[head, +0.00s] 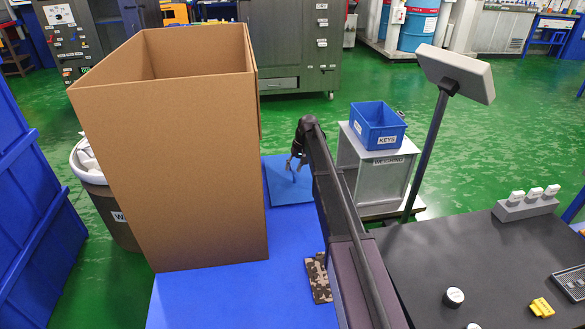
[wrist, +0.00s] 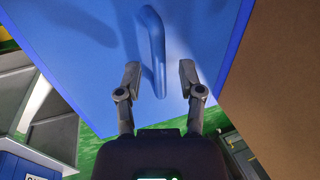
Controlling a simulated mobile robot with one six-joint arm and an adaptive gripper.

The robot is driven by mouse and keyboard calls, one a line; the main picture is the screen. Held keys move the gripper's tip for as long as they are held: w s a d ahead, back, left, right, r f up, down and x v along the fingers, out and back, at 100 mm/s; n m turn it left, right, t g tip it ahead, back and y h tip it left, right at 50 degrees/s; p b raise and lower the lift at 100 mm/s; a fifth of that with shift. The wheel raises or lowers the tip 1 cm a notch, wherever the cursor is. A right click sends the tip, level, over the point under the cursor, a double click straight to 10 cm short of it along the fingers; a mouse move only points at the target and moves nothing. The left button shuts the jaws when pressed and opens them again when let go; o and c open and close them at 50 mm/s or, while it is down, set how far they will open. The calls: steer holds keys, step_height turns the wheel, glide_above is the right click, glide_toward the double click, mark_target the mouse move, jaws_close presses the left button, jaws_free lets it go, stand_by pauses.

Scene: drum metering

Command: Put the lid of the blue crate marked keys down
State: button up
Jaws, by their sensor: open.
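The blue crate marked KEYS (head: 377,127) stands open on a pale grey box, with its label facing me; a corner of blue shows at the lower left of the wrist view. A flat blue panel (head: 285,187), which looks like the lid, is below my gripper (head: 297,162) at the far end of the blue surface. In the wrist view the blue panel (wrist: 95,60) carries an upright-looking blue bar handle (wrist: 152,50). My gripper (wrist: 157,85) is open, with its fingers on either side of the handle's end. Whether they touch it is unclear.
A tall open cardboard box (head: 175,150) stands close on the left. The grey box (head: 376,178) under the crate and a display on a post (head: 455,72) are to the right. The blue surface (head: 240,290) in front is mostly clear, with a camouflage-patterned item (head: 318,280) beside my arm.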

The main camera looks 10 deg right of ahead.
mark_target(301, 175)
steer(key=p+v, duration=0.9)
steer(key=v, duration=0.1)
steer(key=shift+r+p, duration=0.35)
steer(key=shift+p, duration=0.05)
steer(key=shift+d, duration=0.1)
stand_by(0.6)
steer(key=s+a+h, duration=0.1)
steer(key=s, duration=1.8)
steer(key=s+a+h, duration=0.2)
steer(key=s, duration=1.7)
steer(key=shift+s+a+f, duration=0.3)
steer(key=shift+s+f, duration=0.05)
steer(key=shift+f, duration=0.05)
step_height(301, 175, up, 21)
steer(key=p, duration=2.1)
